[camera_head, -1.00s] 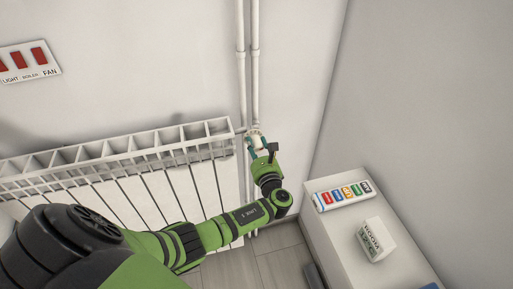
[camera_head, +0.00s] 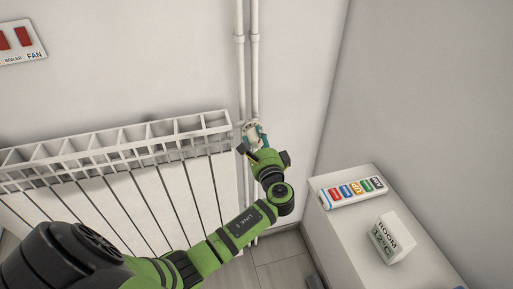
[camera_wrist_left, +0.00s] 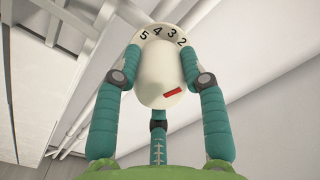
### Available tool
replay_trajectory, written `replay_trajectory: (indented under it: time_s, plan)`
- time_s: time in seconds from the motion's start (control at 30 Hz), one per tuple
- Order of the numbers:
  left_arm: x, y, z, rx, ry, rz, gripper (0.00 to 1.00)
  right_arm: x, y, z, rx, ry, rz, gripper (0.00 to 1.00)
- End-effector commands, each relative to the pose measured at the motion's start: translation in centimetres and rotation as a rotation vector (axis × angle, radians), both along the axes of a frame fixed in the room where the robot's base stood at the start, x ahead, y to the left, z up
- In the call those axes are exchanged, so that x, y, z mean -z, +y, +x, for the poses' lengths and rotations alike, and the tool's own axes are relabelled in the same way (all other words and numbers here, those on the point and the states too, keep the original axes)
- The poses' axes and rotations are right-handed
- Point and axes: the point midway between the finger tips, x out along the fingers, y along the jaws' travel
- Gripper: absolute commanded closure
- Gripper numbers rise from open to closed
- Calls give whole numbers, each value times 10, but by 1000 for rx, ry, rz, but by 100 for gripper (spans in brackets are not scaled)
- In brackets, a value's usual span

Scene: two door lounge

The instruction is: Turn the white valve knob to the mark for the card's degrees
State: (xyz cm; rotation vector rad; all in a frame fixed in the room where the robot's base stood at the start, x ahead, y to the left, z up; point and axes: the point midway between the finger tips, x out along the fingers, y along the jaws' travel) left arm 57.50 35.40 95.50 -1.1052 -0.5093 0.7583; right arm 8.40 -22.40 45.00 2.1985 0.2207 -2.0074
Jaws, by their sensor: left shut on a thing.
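The white valve knob (camera_wrist_left: 160,75) has a red mark on its lower right side in the left wrist view. Behind it, a pale collar (camera_wrist_left: 163,33) shows the numbers 5, 4, 3 and 2 from left to right. My left gripper (camera_wrist_left: 158,78) is shut on the knob, with teal fingers on both sides. In the head view, my left gripper (camera_head: 253,137) is at the valve beside the radiator's top right end, and largely hides the knob. The card (camera_head: 395,237) stands on the white cabinet and reads ROOM, with what looks like 12°C below. My right gripper is out of view.
The white radiator (camera_head: 130,165) is left of the valve, with vertical pipes (camera_head: 247,60) above. A strip with several coloured labels (camera_head: 352,190) lies on the white cabinet (camera_head: 345,225) at right. A panel with red switches (camera_head: 20,42) is at upper left.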

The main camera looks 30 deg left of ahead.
Motion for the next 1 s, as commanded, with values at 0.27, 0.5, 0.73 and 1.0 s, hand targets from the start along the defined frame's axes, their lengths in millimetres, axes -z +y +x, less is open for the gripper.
replay_trajectory:
  time_s: [0.27,0.5,0.73,1.0]
  plan:
    - [3,2,0,-5,-209,-169,90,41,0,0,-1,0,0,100]
    - [4,2,-1,-5,-381,-317,90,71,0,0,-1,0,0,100]
    - [5,2,-1,-5,-543,-456,90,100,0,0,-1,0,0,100]
    - [3,2,-1,-5,-697,-587,90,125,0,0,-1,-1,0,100]
